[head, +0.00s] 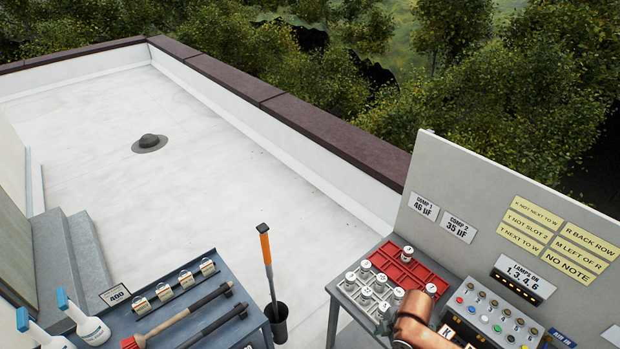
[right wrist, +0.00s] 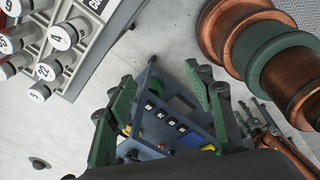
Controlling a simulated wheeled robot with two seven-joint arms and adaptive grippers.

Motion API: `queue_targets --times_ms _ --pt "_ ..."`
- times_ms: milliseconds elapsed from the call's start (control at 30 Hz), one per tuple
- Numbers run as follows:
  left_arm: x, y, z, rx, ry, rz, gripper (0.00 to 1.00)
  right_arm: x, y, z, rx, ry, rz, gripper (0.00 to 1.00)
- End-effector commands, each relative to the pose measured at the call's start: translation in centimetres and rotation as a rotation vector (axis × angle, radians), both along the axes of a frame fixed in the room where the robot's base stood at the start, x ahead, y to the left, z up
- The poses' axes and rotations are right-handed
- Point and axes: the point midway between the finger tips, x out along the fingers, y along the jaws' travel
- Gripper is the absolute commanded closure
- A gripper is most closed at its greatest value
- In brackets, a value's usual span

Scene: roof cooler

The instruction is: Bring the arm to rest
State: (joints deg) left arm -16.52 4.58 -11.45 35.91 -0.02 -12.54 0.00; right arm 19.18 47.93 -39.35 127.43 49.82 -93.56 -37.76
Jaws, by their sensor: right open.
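My right arm comes in at the bottom right of the head view, beside the workbench and in front of the red tray (head: 419,277). White numbered cans (right wrist: 62,36) are at the upper left of that view, clear of the fingers. My left gripper is in neither view.
White cans (head: 366,290) stand at the bench's left, with two on the red tray. A button panel (head: 490,317) is on the right, below an upright board (head: 463,190) with labels. The cart (head: 254,322) holds spray bottles and tools. A black bin (head: 277,322) stands between. The roof behind is open.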

Motion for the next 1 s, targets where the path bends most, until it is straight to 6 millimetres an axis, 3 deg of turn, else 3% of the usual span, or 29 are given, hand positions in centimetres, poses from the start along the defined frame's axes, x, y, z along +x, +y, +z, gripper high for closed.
queue_targets --times_ms 200,367,600,1000 --pt "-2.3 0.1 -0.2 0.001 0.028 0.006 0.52 -2.0 2.4 -1.3 0.122 -0.034 -0.229 0.52" --pt "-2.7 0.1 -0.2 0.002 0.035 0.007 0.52 -4.1 2.0 -2.0 0.231 -0.062 -0.573 0.52" --pt "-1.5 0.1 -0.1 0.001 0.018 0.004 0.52 -8.6 -3.9 -3.0 0.281 -0.096 -1.112 0.52" --pt "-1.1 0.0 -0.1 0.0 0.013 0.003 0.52 -17.7 -12.6 -4.0 0.192 -0.141 -1.653 0.52"
